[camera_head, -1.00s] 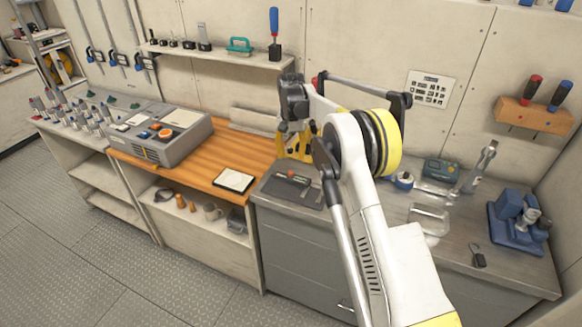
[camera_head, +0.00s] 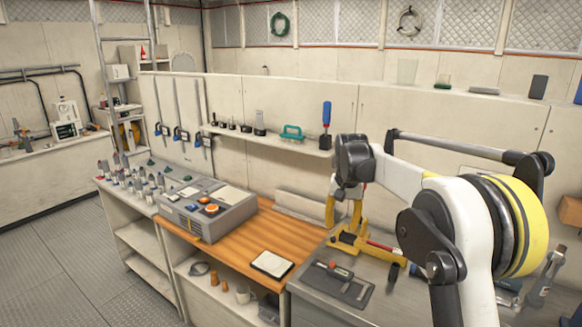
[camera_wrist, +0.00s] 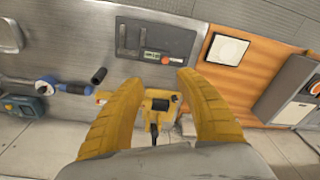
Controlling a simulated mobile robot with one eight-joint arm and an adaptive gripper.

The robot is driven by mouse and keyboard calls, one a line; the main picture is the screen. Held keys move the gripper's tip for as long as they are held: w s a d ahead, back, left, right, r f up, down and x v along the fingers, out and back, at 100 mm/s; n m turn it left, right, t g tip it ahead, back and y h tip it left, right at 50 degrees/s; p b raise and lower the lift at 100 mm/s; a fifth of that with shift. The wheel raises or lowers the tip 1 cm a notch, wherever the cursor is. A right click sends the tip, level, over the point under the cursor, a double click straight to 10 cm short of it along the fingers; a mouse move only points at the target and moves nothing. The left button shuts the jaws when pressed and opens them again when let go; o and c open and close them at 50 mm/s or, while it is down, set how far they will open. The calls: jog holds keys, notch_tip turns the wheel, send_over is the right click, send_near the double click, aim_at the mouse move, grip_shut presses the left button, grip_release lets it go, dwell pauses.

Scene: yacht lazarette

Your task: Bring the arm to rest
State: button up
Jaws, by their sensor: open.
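My gripper (camera_head: 343,222) hangs from my white and yellow arm over the back of the grey worktop (camera_head: 310,290). Its yellow fingers are apart in the wrist view (camera_wrist: 158,82). A yellow tool with a red part (camera_head: 368,244) lies on the worktop just below the gripper. In the wrist view the yellow tool (camera_wrist: 157,104) shows between the fingers; I cannot tell whether they touch it. Nothing appears lifted.
A dark tray with a digital gauge (camera_head: 338,283) lies in front. To the left are a wooden top (camera_head: 240,255) with a white-faced pad (camera_head: 272,264) and a grey console (camera_head: 207,210). A wall shelf (camera_head: 270,141) holds tools behind. The floor at left is clear.

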jog(key=s+r+n+t+b, duration=0.1)
jog(key=s+r+t+b, duration=0.15)
jog(key=s, duration=0.85)
jog(key=s+r+n+t+b, duration=0.1)
jog(key=s+r, duration=0.2)
jog(key=s, duration=0.8)
jog(key=s+f+t+b, duration=0.1)
jog(key=s+f, duration=0.4)
jog(key=s, duration=0.3)
jog(key=s+d+f+n+t+b, duration=0.1)
jog(key=s+f+b, duration=0.1)
jog(key=s+f, duration=0.3)
jog(key=s, duration=0.3)
jog(key=shift+s+f, duration=0.2)
